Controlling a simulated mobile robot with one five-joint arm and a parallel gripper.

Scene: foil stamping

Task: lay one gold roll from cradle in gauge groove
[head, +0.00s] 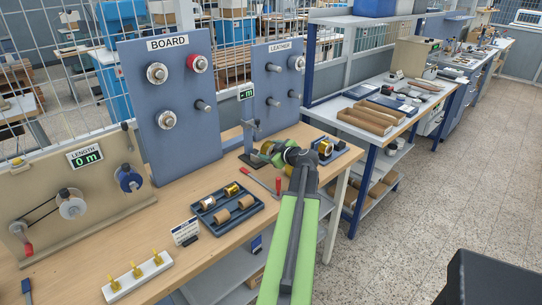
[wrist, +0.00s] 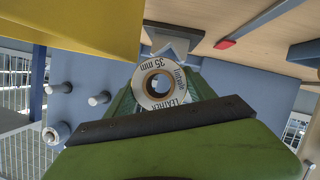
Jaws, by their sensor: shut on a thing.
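My gripper (head: 270,152) is over the far right part of the bench. In the wrist view its green jaws (wrist: 160,135) are shut on a roll (wrist: 159,84) whose white end label reads "35 mm" and "LEATHER". The roll's outer colour is mostly hidden by the jaws, and the head view does not show it clearly. A gold roll (head: 325,148) sits in a dark holder (head: 340,160) just right of the gripper. A dark stand (head: 250,159) is close behind the gripper. I cannot make out the gauge groove.
A dark tray (head: 205,220) holds a gold roll (head: 232,189), a silver roll (head: 208,203) and brown rolls. The BOARD panel (head: 165,100) and LEATHER panel (head: 278,80) stand behind. A red-handled tool (head: 262,182) lies nearby. A yellow surface (wrist: 70,25) fills the wrist view's upper left.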

